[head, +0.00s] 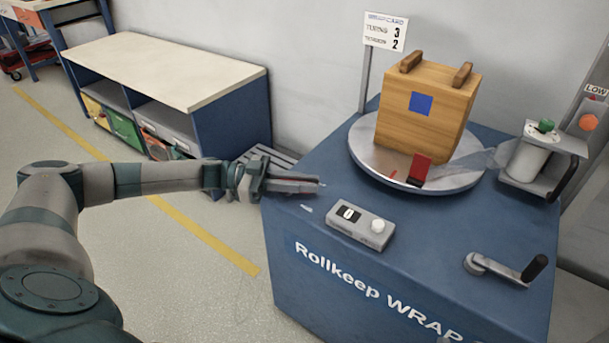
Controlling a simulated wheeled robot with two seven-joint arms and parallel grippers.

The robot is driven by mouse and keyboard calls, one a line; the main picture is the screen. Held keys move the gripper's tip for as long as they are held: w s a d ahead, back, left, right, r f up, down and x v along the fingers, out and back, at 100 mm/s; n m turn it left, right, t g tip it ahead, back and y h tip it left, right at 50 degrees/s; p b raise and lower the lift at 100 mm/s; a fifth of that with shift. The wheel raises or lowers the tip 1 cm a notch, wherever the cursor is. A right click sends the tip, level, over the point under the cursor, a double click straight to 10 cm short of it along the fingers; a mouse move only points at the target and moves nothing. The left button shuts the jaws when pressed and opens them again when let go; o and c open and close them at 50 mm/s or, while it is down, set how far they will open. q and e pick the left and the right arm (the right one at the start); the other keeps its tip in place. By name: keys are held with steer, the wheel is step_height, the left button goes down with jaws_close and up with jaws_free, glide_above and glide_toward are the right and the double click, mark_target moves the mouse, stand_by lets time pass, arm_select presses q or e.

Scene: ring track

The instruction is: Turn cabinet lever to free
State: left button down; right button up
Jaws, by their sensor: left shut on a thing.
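The blue cabinet (300,250), lettered "Rollkeep WRAP", stands at the right. A grey lever with a black grip (505,268) lies on its top near the front right corner. My left gripper (318,186) reaches in from the left over the cabinet's left edge, well away from that lever. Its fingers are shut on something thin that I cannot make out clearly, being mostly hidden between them. A small pale mark (306,209) shows on the cabinet top just below the fingers. My right gripper is not in view.
A wooden box (425,110) stands on a round turntable (365,160), with translucent film (465,163) running to a roll (527,158). A grey counter box (360,225) reading 0 sits near my left gripper. A bench (160,65) stands behind left.

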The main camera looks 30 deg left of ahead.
arm_select(q)
steer(key=shift+s+m+g+h, duration=0.2)
steer(key=shift+m+g+h, duration=0.2)
steer(key=shift+m+g, duration=0.45)
steer(key=shift+s+d+m+g, duration=0.15)
steer(key=shift+m+g, duration=0.1)
steer(key=shift+g, duration=0.5)
steer(key=shift+s+f+m+g, duration=0.1)
steer(key=shift+m+g, duration=0.3)
steer(key=shift+g, duration=0.2)
steer(key=m+g, duration=0.1)
steer(key=g+b, duration=0.1)
steer(key=g, duration=0.1)
steer(key=shift+s+m+h, duration=0.3)
steer(key=shift+s+m, duration=0.1)
steer(key=shift+g, duration=0.3)
steer(key=shift+s+m+g, duration=0.2)
steer(key=shift+m+g, duration=0.1)
steer(key=shift+m, duration=0.1)
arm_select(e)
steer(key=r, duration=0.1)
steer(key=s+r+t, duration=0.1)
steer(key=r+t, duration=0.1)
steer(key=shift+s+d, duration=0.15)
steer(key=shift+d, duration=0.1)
